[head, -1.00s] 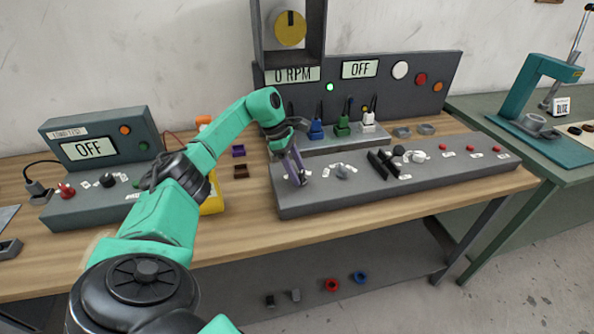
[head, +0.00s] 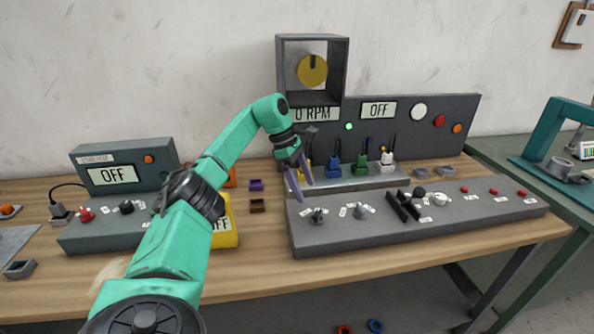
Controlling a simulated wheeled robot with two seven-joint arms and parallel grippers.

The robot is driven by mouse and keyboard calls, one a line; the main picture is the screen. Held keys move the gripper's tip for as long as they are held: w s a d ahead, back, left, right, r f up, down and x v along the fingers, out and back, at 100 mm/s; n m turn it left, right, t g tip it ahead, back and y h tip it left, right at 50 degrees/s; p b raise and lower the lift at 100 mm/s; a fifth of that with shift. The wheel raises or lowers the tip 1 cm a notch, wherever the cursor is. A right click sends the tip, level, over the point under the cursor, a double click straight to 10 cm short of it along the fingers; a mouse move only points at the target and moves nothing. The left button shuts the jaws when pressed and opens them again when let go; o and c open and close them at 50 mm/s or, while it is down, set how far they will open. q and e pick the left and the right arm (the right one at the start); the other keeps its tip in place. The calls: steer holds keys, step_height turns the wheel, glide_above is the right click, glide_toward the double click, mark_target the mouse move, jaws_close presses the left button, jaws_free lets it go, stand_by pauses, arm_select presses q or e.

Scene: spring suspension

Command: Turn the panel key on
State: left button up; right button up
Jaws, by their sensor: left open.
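The grey control panel (head: 420,226) lies on the wooden bench. I cannot tell for certain which is the panel key, or how far either is turned. My left gripper (head: 304,190) is open and empty, its two purple fingers pointing down above the panel's left end, just up and left of the leftmost knob and apart from it. My right gripper is not in view.
A crossed black handle (head: 404,205) and red buttons (head: 493,191) stand farther right on the panel. Several coloured plugs stand on a rail (head: 345,184) behind it. A load-test box (head: 120,173) reading OFF is at left. Bare bench lies in front.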

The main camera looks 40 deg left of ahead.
arm_select(q)
steer(key=v, duration=0.6)
steer(key=shift+r+p, duration=0.3)
steer(key=shift+p, duration=0.15)
